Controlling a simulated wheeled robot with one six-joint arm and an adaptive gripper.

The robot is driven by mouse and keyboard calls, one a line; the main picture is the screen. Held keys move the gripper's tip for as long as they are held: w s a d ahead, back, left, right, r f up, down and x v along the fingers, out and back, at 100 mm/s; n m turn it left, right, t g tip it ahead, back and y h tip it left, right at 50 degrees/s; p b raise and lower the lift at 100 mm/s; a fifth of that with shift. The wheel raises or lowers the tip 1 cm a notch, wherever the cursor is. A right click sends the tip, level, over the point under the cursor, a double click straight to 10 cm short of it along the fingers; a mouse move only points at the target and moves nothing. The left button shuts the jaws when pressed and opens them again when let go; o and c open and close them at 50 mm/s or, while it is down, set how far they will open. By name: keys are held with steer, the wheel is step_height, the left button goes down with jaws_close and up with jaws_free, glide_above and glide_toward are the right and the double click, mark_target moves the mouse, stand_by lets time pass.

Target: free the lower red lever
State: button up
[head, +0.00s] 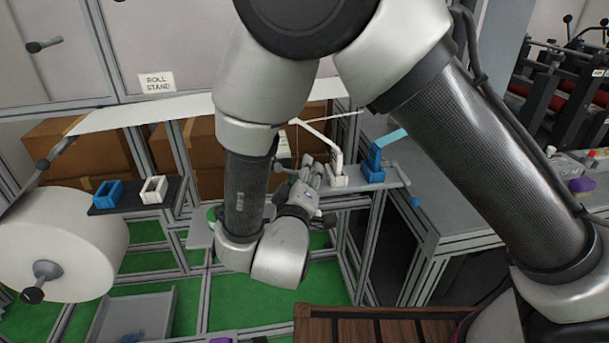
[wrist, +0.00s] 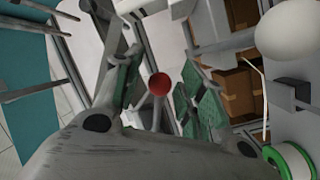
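A red ball knob (wrist: 159,84), which looks like the end of a lever, shows in the wrist view. It appears between the two fingers of my gripper (wrist: 163,85), and a grey stem shows below it. The fingers, with green pads, stand apart on either side of the knob; I see no contact, and the depth between them is hard to tell. In the head view my gripper (head: 307,180) is at the roll stand, just left of a white bracket (head: 338,178). The red knob is not visible there; my arm may hide it.
A blue bracket (head: 374,165) stands right of the white one. A large white roll (head: 85,240) and a shelf with blue (head: 107,193) and white (head: 153,189) blocks are at left. Frame posts surround my gripper. A green-rimmed spool (wrist: 290,162) is at lower right in the wrist view.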

jaws_close()
steer(key=n, duration=0.1)
steer(key=r+n+t, duration=0.1)
steer(key=shift+d+r+n, duration=0.2)
steer(key=shift+r+n, duration=0.1)
steer(key=shift+n, duration=0.1)
steer(key=shift+o, duration=1)
jaws_free()
